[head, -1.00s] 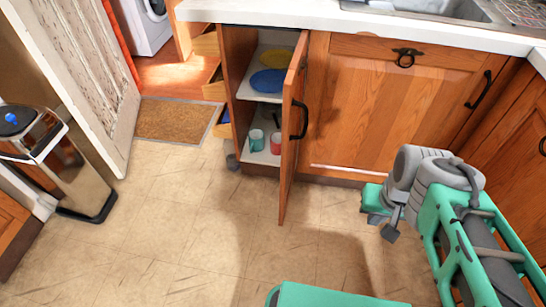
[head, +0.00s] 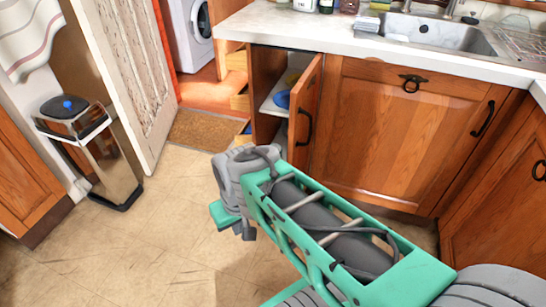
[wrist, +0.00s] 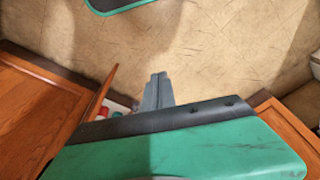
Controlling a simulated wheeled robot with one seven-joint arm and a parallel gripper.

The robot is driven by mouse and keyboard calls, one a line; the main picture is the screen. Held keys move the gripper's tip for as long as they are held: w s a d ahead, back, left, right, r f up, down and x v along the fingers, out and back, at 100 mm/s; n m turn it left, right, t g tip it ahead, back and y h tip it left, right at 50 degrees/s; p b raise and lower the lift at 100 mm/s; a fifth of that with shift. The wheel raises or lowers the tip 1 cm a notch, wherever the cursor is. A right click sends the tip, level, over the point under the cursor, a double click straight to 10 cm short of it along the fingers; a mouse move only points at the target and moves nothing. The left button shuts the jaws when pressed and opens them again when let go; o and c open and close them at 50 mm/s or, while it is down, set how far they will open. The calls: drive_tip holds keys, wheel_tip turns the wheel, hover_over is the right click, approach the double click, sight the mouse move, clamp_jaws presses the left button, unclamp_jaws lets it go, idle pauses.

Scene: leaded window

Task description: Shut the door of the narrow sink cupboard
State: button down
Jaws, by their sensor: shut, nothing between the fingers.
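The narrow sink cupboard's wooden door (head: 306,110) stands open, hinged on its right side, with a dark handle (head: 304,127) on its face. Its lower part is hidden behind my arm in the head view. In the wrist view the door (wrist: 103,92) shows nearly edge-on, to the left of my fingers. My gripper (head: 248,234) is shut and empty, low in front of the cupboard and left of the door in the head view. It also shows in the wrist view (wrist: 157,92), apart from the door. Inside the cupboard, a blue plate (head: 283,99) is partly visible on a shelf (head: 272,103).
A wide closed cupboard (head: 395,130) is right of the door, under the worktop (head: 345,42) and sink (head: 440,33). A metal bin (head: 95,150), a peeling door (head: 125,75) and a doormat (head: 205,130) are to the left. The floor (head: 130,245) at front left is clear.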

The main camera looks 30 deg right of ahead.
drive_tip(key=w+d+r+m+t+p, duration=0.1)
drive_tip(key=w+d+r+m+p, duration=0.15)
drive_tip(key=d, duration=0.35)
drive_tip(key=w+d+r+m+t+p, duration=0.1)
drive_tip(key=w+d+r+m+p, duration=0.15)
drive_tip(key=d, duration=0.35)
drive_tip(key=s+d+r+m+t+p, duration=0.2)
drive_tip(key=d+m+t+p, duration=0.15)
drive_tip(key=d, duration=1.45)
drive_tip(key=b, duration=0.2)
approach(294, 159)
wheel_tip(294, 159, down, 3)
drive_tip(key=d, duration=0.2)
drive_tip(key=w, duration=0.1)
drive_tip(key=w+a, duration=0.1)
drive_tip(key=w+a+m, duration=0.1)
drive_tip(key=shift+f+h, duration=0.3)
drive_tip(key=shift+f, duration=0.1)
drive_tip(key=shift+w, duration=0.1)
